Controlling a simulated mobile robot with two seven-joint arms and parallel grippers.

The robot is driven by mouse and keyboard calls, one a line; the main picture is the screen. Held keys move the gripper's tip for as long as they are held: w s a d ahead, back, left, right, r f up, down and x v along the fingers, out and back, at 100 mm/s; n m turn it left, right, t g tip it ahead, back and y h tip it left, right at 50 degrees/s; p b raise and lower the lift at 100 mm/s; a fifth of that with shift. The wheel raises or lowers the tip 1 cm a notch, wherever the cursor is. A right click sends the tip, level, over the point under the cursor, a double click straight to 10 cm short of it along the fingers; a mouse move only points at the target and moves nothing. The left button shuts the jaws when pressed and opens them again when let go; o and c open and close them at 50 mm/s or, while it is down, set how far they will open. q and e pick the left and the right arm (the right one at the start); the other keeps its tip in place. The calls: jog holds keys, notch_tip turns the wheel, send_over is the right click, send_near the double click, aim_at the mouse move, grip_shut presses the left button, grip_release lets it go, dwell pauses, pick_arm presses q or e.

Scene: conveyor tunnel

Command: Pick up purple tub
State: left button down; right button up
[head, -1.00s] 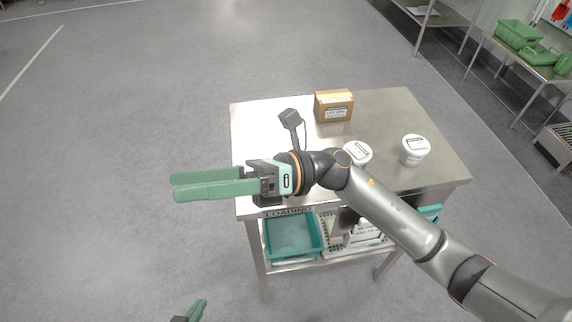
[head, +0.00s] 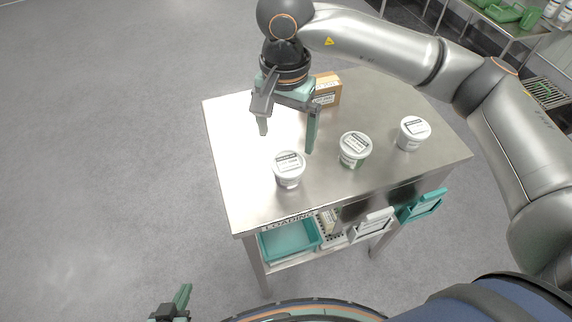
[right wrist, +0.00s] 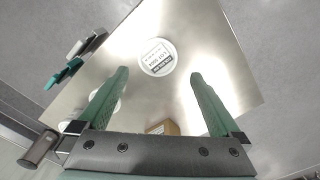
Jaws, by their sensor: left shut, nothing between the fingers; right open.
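No tub in view looks purple. Three white tubs with labelled lids stand upright on the steel table (head: 240,190): a front left one (head: 289,168), a middle one with a green patch (head: 354,148), and a right one (head: 412,133). My right gripper (head: 286,141) is open and empty, pointing down over the table just behind the front left tub. In the right wrist view, a tub lid (right wrist: 158,57) lies in line with the gap between the open fingers (right wrist: 158,76). My left gripper (head: 183,300) is shut and empty at the bottom edge, away from the table.
A cardboard box (head: 327,91) stands at the back of the table, partly behind my right gripper. A teal tray (head: 290,240) sits on the lower shelf. White and teal items (head: 420,207) stick out at the table's right front. The floor to the left is clear.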

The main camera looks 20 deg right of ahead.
aim_at(288, 162)
notch_tip(288, 162, down, 4)
jog(key=shift+f, duration=0.2)
jog(key=shift+d+f+p, duration=0.15)
jog(key=shift+f+p, duration=0.2)
jog(key=shift+f, duration=0.95)
jog(key=shift+d+f+p, duration=0.1)
jog(key=shift+f+p, duration=0.2)
jog(key=shift+f, duration=1)
jog(key=shift+r, duration=0.1)
jog(key=c, duration=1.2)
